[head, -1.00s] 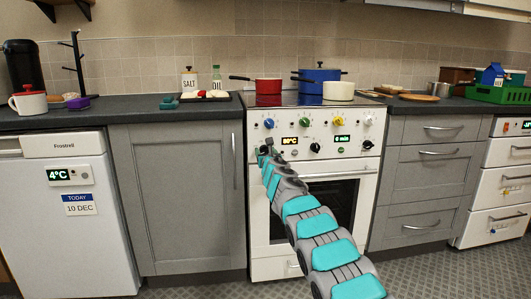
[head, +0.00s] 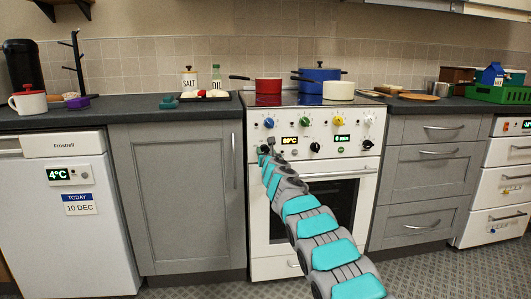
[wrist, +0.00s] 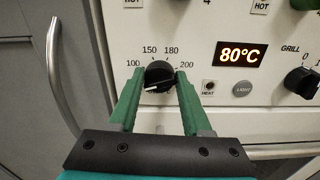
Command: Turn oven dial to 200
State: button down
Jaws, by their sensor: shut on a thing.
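The oven dial (wrist: 160,72) is a round black knob on the white oven front (wrist: 220,125). Numbers 100, 150, 180 and 200 are printed around it. A white mark on the dial points to the lower left, below the 100. My gripper (wrist: 160,76) has its green fingers on either side of the dial and is shut on it. The display (wrist: 240,54) to the right reads 80°C. In the head view my gripper (head: 266,147) is at the oven panel's left end and hides the dial.
Another black knob marked GRILL (wrist: 302,82) is to the right of the display. A cabinet handle (wrist: 60,75) is on the left. On the hob above stand a red pan (head: 268,86), a blue pot (head: 318,76) and a cream pot (head: 338,90).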

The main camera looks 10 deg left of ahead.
jog(key=m, duration=0.4)
jog(key=m+b, duration=0.1)
jog(key=m, duration=0.3)
jog(key=shift+d+f+m, duration=0.1)
jog(key=shift+d+m, duration=0.05)
jog(key=shift+m, duration=0.15)
jog(key=m, duration=0.4)
jog(key=shift+b, duration=0.4)
jog(key=m+b, duration=0.1)
jog(key=m, duration=0.4)
jog(key=shift+f, duration=0.15)
jog(key=m+b, duration=0.1)
jog(key=m, duration=0.3)
jog(key=shift+f+m, duration=0.15)
jog(key=shift+m, duration=0.15)
jog(key=m+b, duration=0.2)
jog(key=m, duration=0.2)
jog(key=shift+f, duration=0.15)
jog(key=m+b, duration=0.1)
jog(key=m, duration=0.3)
jog(key=shift+f+m+b, duration=0.1)
jog(key=shift+m+b, duration=0.8)
jog(key=shift+m, duration=1.4)
